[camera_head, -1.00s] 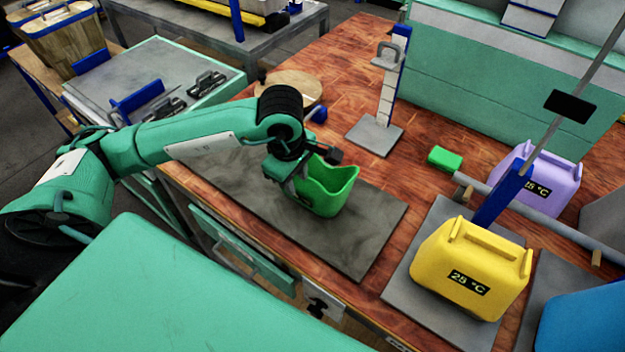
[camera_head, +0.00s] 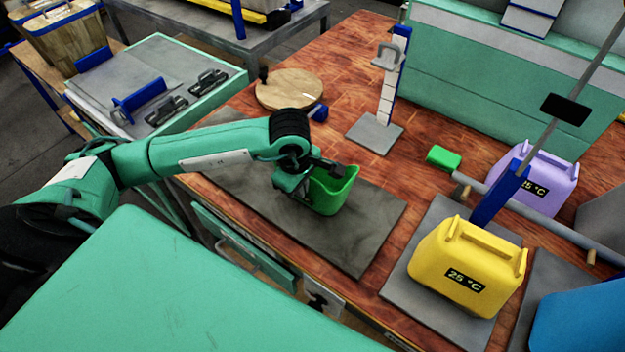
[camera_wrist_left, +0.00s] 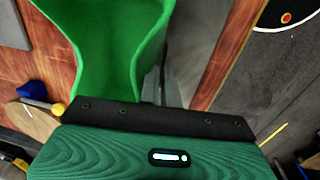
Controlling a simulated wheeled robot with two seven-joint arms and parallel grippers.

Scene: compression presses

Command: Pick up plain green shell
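The plain green shell (camera_head: 345,192), an open-topped green vessel with a wavy rim, stands upright on the dark grey mat in the head view. My left gripper (camera_head: 322,172) is at its left side, with a dark part reaching across its rim. In the left wrist view the shell (camera_wrist_left: 115,45) fills the upper left, its wall close against the gripper's dark edge. A grey finger (camera_wrist_left: 166,88) shows beside the shell wall. The other finger is hidden, so I cannot tell whether the gripper is closed on the wall. My right gripper is not in view.
The grey mat (camera_head: 350,245) has free room in front of the shell. A yellow jug (camera_head: 465,262), a lilac jug (camera_head: 540,178) and a small green block (camera_head: 443,157) are to the right. A blue-and-white upright stand (camera_head: 392,85) and a round wooden board (camera_head: 288,90) are behind.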

